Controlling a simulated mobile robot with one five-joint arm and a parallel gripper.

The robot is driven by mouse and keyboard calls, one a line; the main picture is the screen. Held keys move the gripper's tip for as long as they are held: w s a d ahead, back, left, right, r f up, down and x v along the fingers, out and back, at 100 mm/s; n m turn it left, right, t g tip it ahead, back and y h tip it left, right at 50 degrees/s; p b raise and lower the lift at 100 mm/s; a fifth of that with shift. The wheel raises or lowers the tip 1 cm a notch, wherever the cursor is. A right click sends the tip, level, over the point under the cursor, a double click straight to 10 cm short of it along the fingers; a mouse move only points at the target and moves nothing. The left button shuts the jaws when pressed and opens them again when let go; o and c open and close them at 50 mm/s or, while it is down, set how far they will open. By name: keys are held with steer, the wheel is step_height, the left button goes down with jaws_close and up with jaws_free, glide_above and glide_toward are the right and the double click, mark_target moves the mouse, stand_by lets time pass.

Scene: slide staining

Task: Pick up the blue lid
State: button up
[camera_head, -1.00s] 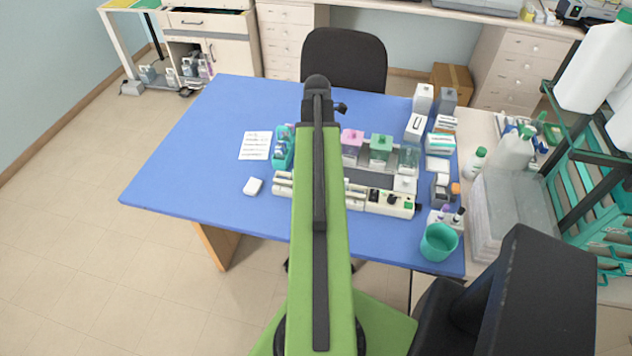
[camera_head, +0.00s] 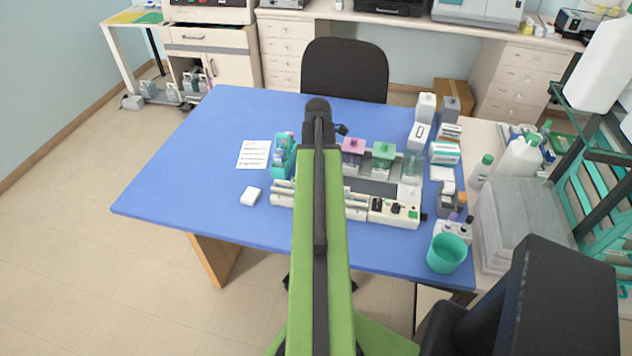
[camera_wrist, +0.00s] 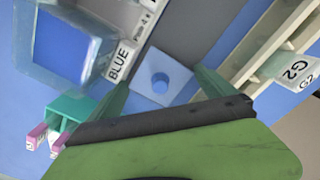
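The blue lid (camera_wrist: 146,86) is a pale blue square with a darker round knob, near the middle of the wrist view. My gripper (camera_wrist: 163,90) is open, with one green finger on either side of the lid. I cannot tell whether the fingers touch it. A white label reading "BLUE" (camera_wrist: 121,61) is beside the lid. A clear square jar (camera_wrist: 98,53) with blue inside stands to the left, with no lid seen on it. In the head view my arm hides the lid and gripper.
A teal holder (camera_wrist: 70,108) and a rack with a "G2" label (camera_wrist: 293,71) flank the lid. On the blue table (camera_head: 180,190) are pink-lidded (camera_head: 353,147) and green-lidded (camera_head: 384,153) jars and a teal cup (camera_head: 447,253). The table's left side is mostly clear.

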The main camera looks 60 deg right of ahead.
steer(key=c, duration=0.5)
steer(key=shift+r+p, duration=0.35)
steer(key=r+p, duration=0.2)
steer(key=s+r+p, duration=0.1)
steer(key=r+p, duration=0.1)
steer(key=shift+d+r+p, duration=0.2)
steer(key=shift+r+p, duration=0.15)
steer(key=shift+p, duration=0.05)
steer(key=s+d+r+p, duration=0.1)
steer(key=s+r+p, duration=0.1)
steer(key=s, duration=0.1)
steer(key=s+d+r+p, duration=0.1)
steer(key=s+r+p, duration=0.1)
steer(key=s, duration=0.1)
steer(key=s+d+r+p, duration=0.1)
steer(key=s+r+p, duration=0.1)
steer(key=s, duration=0.2)
steer(key=shift+d, duration=0.3)
steer(key=shift+w, duration=0.1)
